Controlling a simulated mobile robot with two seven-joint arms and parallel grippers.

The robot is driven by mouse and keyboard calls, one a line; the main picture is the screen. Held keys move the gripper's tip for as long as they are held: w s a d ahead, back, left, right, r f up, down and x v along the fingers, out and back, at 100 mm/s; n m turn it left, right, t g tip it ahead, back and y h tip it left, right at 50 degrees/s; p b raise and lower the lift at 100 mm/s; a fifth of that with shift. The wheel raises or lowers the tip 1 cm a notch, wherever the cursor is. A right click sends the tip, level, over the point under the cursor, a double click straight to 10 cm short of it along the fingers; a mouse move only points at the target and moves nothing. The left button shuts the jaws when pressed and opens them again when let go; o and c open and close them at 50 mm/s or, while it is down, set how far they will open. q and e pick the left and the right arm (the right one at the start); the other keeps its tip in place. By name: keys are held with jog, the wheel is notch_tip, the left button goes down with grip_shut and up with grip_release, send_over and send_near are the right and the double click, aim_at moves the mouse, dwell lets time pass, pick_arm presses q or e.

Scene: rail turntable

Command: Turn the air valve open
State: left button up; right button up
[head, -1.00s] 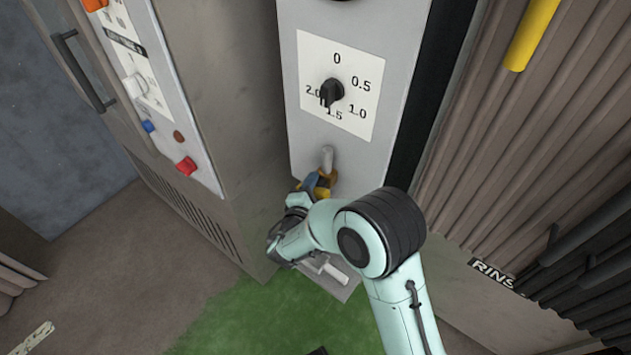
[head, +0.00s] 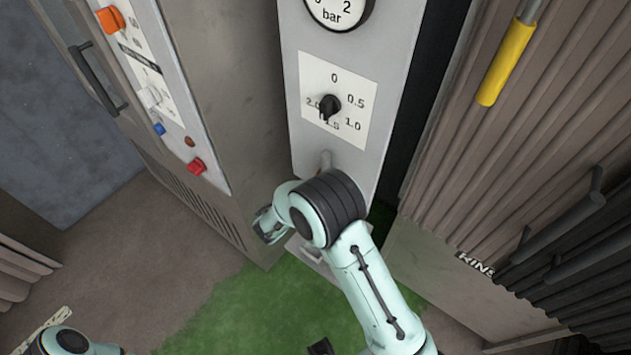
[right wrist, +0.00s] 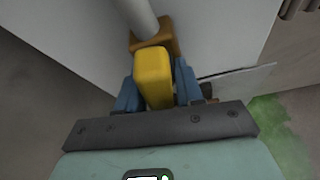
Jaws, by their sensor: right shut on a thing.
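The air valve shows in the right wrist view as a brass-coloured body (right wrist: 165,46) on a pale pipe (right wrist: 139,16), with a yellow handle (right wrist: 153,78). My right gripper (right wrist: 156,92) is shut on the yellow handle, one blue finger on each side of it. In the head view only the pipe's upper part (head: 325,161) shows, below the dial plate. My right arm hides the valve and the fingers there.
Above the valve are a black selector knob (head: 329,107) and a bar gauge (head: 340,10). A grey cabinet (head: 215,120) with coloured buttons stands close on the left. Green flooring (head: 270,310) lies below.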

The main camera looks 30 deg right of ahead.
pick_arm(q)
jog(key=shift+w+r+p, duration=0.35)
jog(key=shift+r+p, duration=0.1)
jog(key=shift+r, duration=0.25)
jog(key=shift+w+r+p, duration=0.35)
jog(key=shift+r+p, duration=0.1)
jog(key=shift+r, duration=0.2)
pick_arm(e)
jog(key=shift+s+f+n+g, duration=0.1)
jog(key=shift+f+n+g, duration=0.05)
jog(key=shift+n+g, duration=0.5)
jog(key=o, duration=0.8)
jog(key=shift+a, duration=0.15)
